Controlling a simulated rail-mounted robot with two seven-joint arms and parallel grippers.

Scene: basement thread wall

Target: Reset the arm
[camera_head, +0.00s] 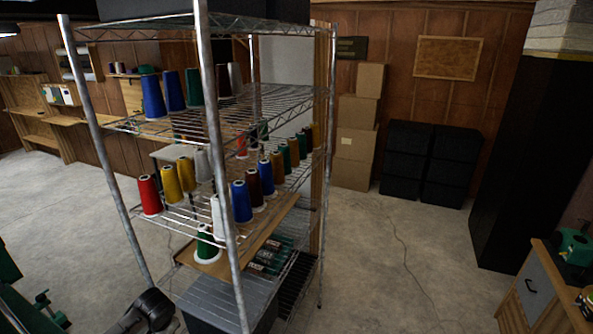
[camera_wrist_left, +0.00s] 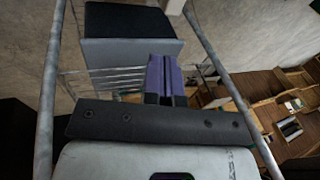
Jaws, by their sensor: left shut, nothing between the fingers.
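My left gripper (camera_wrist_left: 166,78) shows in the left wrist view. Its two fingers are together, with nothing between them. They point toward the wire shelf rack, with a rack post on either side of the picture. In the head view a dark part of my arm (camera_head: 148,310) is low at the left, in front of the rack; the fingertips are not clear there. My right gripper is in neither view.
The metal rack (camera_head: 219,150) holds several thread cones, including a red one (camera_head: 149,196) and a green one (camera_head: 207,245). A grey bin (camera_head: 215,298) is low on it. Cardboard boxes (camera_head: 355,145) and black crates (camera_head: 430,165) stand behind. Floor right of the rack is mostly open.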

